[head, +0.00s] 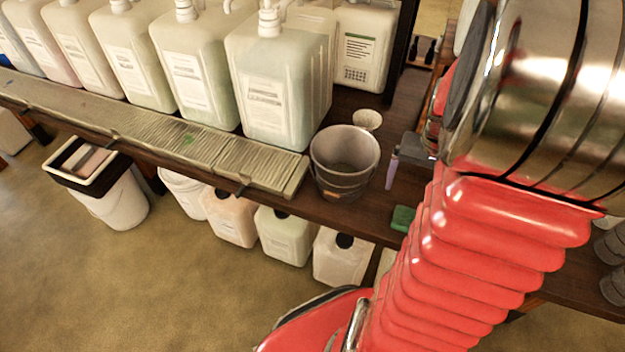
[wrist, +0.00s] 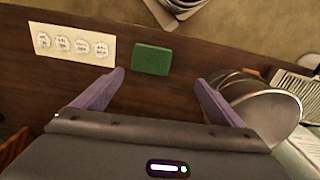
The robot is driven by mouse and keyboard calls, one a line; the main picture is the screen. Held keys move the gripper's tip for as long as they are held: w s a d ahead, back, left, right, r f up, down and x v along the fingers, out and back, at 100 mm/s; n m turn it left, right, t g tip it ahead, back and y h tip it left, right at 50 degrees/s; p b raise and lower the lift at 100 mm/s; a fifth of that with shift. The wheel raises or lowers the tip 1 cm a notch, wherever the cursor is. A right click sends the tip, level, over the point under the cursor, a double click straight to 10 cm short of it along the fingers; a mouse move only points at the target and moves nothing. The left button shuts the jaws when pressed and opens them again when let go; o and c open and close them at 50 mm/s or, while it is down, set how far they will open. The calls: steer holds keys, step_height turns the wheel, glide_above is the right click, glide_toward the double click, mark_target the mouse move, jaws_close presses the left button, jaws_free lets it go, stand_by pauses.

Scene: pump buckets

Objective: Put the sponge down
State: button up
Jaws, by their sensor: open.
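A green sponge (wrist: 152,59) lies flat on the dark wooden shelf in the wrist view, beyond and between my fingertips. It also shows in the head view (head: 403,218), partly hidden by my red arm. My gripper (wrist: 160,82) is open, its two purple fingers spread apart with nothing between them. The sponge is apart from both fingers.
A grey metal bucket (head: 344,165) stands left of my gripper, with a small bowl (head: 367,120) behind it. Large pump jugs (head: 275,85) line the shelf. A card with round labels (wrist: 72,45) lies left of the sponge in the wrist view. A white bin (head: 110,195) stands on the floor.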

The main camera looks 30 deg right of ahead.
steer(key=w+a+r+n+t, duration=0.4)
steer(key=a+r, duration=0.6)
steer(key=a, duration=0.5)
steer(key=s+a+r+n, duration=0.1)
steer(key=a+r+n, duration=0.1)
steer(key=a, duration=0.5)
steer(key=s+a+r+n+t, duration=0.1)
steer(key=a+r+n, duration=0.2)
steer(key=a, duration=0.4)
steer(key=shift+s+r, duration=0.2)
steer(key=shift+r, duration=0.35)
steer(key=shift+a, duration=0.1)
steer(key=shift+c, duration=0.2)
